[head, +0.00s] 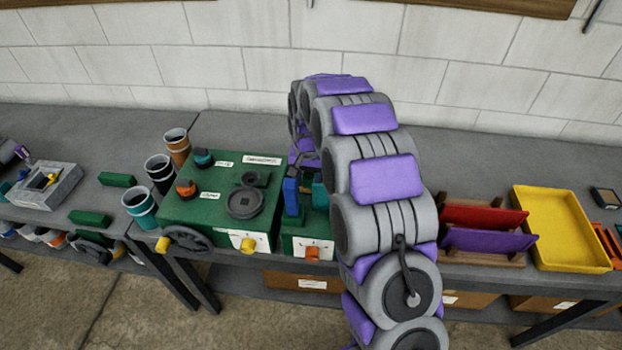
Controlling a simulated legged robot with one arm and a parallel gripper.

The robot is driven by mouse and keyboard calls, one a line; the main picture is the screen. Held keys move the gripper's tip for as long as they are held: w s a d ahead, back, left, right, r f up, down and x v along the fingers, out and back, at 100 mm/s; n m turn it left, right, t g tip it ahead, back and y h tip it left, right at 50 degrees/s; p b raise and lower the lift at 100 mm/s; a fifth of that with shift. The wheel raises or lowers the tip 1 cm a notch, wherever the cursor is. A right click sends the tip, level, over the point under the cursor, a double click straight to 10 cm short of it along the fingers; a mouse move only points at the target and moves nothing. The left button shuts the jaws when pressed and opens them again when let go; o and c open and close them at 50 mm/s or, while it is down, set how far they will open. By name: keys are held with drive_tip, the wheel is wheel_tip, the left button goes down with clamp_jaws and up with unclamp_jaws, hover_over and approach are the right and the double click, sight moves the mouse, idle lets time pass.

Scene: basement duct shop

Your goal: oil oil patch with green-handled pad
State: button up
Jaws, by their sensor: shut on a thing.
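My arm rises in front of the bench and curls over, and the end with my gripper (304,158) points down behind it, above the right part of the green fixtures. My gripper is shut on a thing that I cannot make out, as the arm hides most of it. A blue upright piece (291,196) and a teal piece (320,196) show just below the gripper. I cannot tell whether either is the held thing. I cannot clearly pick out the green-handled pad or the oil patch.
A large green box (215,235) with labels, knobs and a handwheel stands left of my gripper. Cups (141,207) stand at its left. Right of my arm are red (485,216) and purple (490,240) boards in a rack and a yellow tray (601,268). A block wall stands behind.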

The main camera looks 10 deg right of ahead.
drive_tip(key=shift+w+d+p, duration=0.15)
drive_tip(key=shift+w+p, duration=0.25)
drive_tip(key=shift+w, duration=0.8)
drive_tip(key=shift+w+d+f+p, duration=0.1)
drive_tip(key=shift+w+d+p, duration=0.25)
drive_tip(key=shift+w, duration=0.6)
drive_tip(key=shift+w+d+f+p, duration=0.1)
drive_tip(key=shift+w+d+p, duration=0.25)
drive_tip(key=shift+w, duration=0.55)
drive_tip(key=shift+w+d+p, duration=0.3)
drive_tip(key=shift+w+d, duration=0.05)
drive_tip(key=shift+w, duration=0.6)
drive_tip(key=shift+r, duration=0.15)
drive_tip(key=shift+r+p, duration=0.95)
drive_tip(key=shift+r, duration=1.95)
wheel_tip(320, 180, up, 3)
drive_tip(key=shift+p, duration=0.6)
drive_tip(key=shift+s, duration=0.1)
